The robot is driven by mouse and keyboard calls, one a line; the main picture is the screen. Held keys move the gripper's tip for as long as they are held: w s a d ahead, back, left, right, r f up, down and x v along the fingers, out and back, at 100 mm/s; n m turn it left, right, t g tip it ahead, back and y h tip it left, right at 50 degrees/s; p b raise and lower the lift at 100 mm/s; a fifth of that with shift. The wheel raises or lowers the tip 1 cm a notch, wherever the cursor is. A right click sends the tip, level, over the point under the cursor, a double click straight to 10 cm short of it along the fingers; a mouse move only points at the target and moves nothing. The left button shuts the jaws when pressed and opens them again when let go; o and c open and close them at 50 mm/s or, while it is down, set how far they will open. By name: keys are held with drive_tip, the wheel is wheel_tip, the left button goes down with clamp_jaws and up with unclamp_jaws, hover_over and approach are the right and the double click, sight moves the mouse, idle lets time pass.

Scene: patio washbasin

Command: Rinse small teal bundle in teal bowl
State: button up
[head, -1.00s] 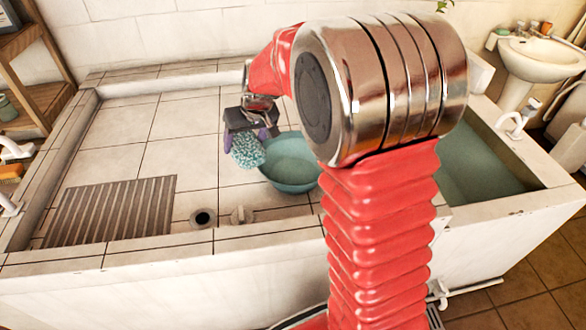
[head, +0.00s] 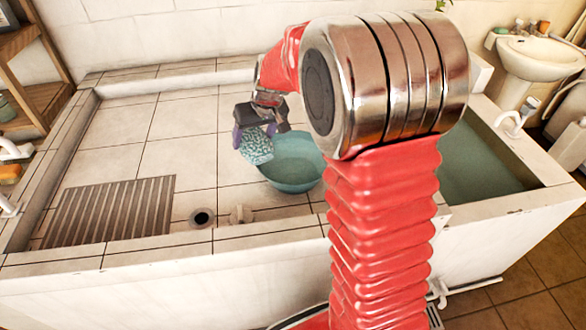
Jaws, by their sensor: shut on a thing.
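My gripper (head: 255,137) is shut on the small teal bundle (head: 257,149), a speckled teal and white lump. The bundle hangs at the left rim of the teal bowl (head: 292,178), in front of part of it. I cannot tell whether the bundle touches the bowl. The bowl stands on the tiled basin floor, and what I see of its inside is plain teal. My arm hides the bowl's right edge.
A ribbed metal grate (head: 110,210) lies at the front left of the tiled basin (head: 190,150). A round drain (head: 202,217) is near the front wall. A water-filled trough (head: 475,170) is on the right, and a white washbasin (head: 540,58) is behind it.

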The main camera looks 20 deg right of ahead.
drive_tip(key=shift+a, duration=0.15)
drive_tip(key=a, duration=0.5)
drive_tip(key=shift+s+a, duration=0.3)
drive_tip(key=shift+a, duration=0.05)
drive_tip(key=shift+d, duration=0.1)
idle(0.3)
drive_tip(key=shift+w+d, duration=0.15)
drive_tip(key=shift+d, duration=1.3)
drive_tip(key=shift+w+d, duration=0.15)
drive_tip(key=shift+d, duration=1.3)
drive_tip(key=a, duration=0.6)
drive_tip(key=shift+s, duration=0.3)
drive_tip(key=shift+d, duration=0.1)
